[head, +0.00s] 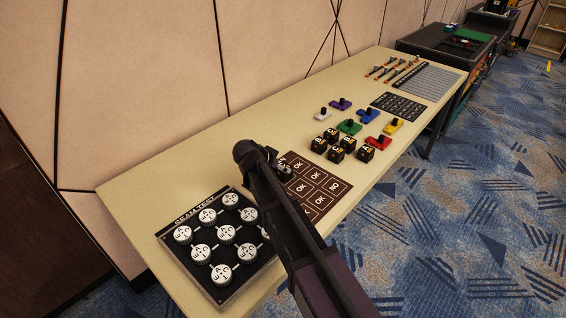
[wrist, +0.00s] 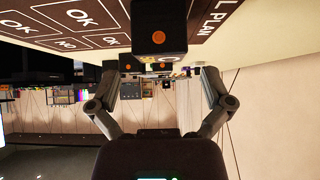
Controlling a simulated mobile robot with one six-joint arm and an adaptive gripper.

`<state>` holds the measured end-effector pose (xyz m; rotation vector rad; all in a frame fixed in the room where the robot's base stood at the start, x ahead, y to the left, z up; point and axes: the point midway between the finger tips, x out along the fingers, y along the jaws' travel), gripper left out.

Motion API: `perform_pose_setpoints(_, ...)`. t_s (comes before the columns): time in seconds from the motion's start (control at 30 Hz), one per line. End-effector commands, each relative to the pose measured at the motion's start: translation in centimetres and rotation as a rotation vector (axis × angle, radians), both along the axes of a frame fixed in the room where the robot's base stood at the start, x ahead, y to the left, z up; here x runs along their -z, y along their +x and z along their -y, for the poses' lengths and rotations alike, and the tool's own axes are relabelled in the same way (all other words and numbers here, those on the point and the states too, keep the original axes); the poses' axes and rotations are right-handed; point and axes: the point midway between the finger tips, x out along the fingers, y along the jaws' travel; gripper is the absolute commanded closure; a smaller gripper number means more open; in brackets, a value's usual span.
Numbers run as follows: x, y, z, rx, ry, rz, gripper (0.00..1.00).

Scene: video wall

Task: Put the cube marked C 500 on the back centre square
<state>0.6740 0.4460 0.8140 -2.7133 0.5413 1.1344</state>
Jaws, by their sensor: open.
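Several black cubes with pale yellow markings stand in a group on the table; one is the front right cube (head: 365,153). A black cube (wrist: 158,25) with an orange dot shows close ahead by the board's lettered edge.
A black panel (head: 190,222) with white round knobs lies at the table's near left end. Coloured blocks with black knobs, including a red one (head: 378,142), lie beyond the cubes. A black lettered mat (head: 398,106) and a grey ribbed plate (head: 430,82) are farther back.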

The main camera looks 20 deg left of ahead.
Motion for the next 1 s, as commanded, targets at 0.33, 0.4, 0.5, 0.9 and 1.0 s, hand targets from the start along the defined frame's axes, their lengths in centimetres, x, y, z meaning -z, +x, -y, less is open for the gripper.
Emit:
perform_pose_setpoints(0.33, -3.4, -2.7, -1.1, -0.001, 0.000, 0.001, 0.00)
perform_pose_setpoints(0.4, -3.8, -3.3, -1.4, -0.002, -0.001, 0.001, 0.00)
perform_pose_setpoints(0.5, -4.4, -3.8, -1.6, -0.002, 0.000, 0.001, 0.00)
perform_pose_setpoints(0.9, -4.9, -4.5, -1.9, -0.001, 0.000, 0.001, 0.00)
perform_pose_setpoints(1.0, -4.9, -4.5, -1.9, -0.001, 0.000, 0.001, 0.00)
